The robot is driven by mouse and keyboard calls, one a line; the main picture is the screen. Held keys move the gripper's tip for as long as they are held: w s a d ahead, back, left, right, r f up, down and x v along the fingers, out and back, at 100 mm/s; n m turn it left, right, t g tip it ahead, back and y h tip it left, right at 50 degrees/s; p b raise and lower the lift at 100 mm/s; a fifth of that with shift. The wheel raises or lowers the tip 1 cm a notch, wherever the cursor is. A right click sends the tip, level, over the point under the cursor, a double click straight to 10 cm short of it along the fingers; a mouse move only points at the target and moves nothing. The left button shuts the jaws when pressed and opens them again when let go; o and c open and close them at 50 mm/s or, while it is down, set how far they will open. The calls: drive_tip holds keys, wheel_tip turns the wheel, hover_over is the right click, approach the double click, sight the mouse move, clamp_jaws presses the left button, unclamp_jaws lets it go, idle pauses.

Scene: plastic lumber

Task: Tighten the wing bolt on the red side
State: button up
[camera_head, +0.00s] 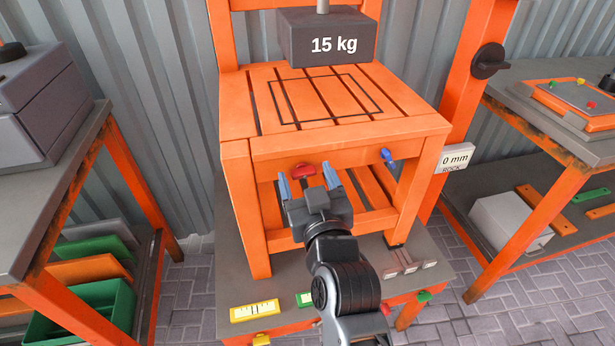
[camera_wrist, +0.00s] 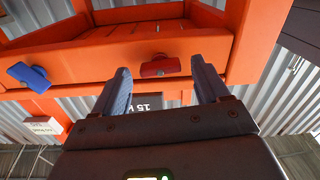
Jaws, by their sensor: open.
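A red wing bolt (camera_head: 304,171) sits on the front rail of the orange plastic-lumber stool (camera_head: 240,150), left of the rail's middle. My gripper (camera_head: 308,178) is open in front of it, with its blue fingers on either side of the bolt in the picture. In the wrist view the red wing bolt (camera_wrist: 160,66) shows between and slightly beyond the fingertips of my gripper (camera_wrist: 159,78), apart from both. Its wings lie roughly level. A blue wing bolt (camera_head: 388,157) sits on the right side of the same rail; it also shows in the wrist view (camera_wrist: 28,77).
A grey 15 kg weight (camera_head: 328,40) hangs above the stool's seat. The stool stands on a grey-topped table (camera_head: 225,270) with a yellow label (camera_head: 254,311). A 0 mm sign (camera_head: 456,158) is at the right post. Workbenches stand left (camera_head: 70,190) and right (camera_head: 520,75).

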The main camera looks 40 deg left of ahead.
drive_tip(key=shift+a, duration=0.15)
drive_tip(key=shift+c, duration=0.3)
drive_tip(key=c, duration=1)
drive_tip(key=shift+m, duration=0.6)
drive_tip(key=o, duration=1.1)
drive_tip(key=shift+c, duration=0.2)
